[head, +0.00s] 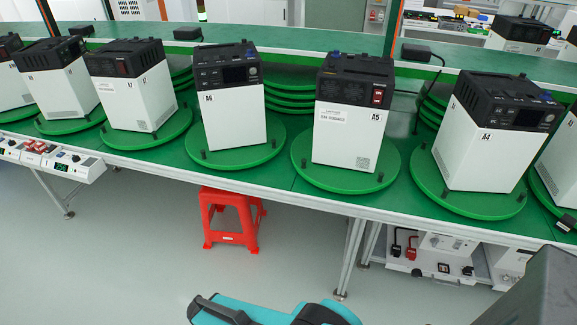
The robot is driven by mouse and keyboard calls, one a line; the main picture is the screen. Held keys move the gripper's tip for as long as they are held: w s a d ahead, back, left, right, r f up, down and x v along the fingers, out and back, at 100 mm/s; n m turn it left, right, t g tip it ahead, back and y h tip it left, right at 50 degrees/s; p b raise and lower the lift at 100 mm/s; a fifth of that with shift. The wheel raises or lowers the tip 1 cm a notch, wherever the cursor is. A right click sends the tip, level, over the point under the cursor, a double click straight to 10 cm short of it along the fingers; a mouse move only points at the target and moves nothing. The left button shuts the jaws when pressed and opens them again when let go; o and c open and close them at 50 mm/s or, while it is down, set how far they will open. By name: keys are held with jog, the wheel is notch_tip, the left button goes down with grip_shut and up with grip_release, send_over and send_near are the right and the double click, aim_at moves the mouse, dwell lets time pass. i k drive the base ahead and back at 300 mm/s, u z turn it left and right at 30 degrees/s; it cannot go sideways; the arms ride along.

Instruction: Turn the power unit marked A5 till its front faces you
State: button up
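The power unit marked A5 (345,137) is a white box with a black top section. It stands upright on a round green turntable (312,176) on the green bench. The side towards me has a red switch, a white label, the A5 mark and a small vent. No display or knob shows on that side, so its front panel is hidden from this view. Short black pegs stand on the turntable's rim. My gripper is not in view, and nothing is seen touching the unit.
Unit A6 (235,110) stands left of A5 and unit A4 (478,150) right, each on its own turntable and showing a display panel. More units stand further left. A red stool (232,216) is under the bench. Grey floor is clear before it.

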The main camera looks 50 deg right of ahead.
aim_at(337, 179)
jog(key=u, duration=0.45)
jog(key=k, duration=1.45)
jog(key=z, duration=0.4)
jog(key=i, duration=1.05)
jog(key=u, duration=0.1)
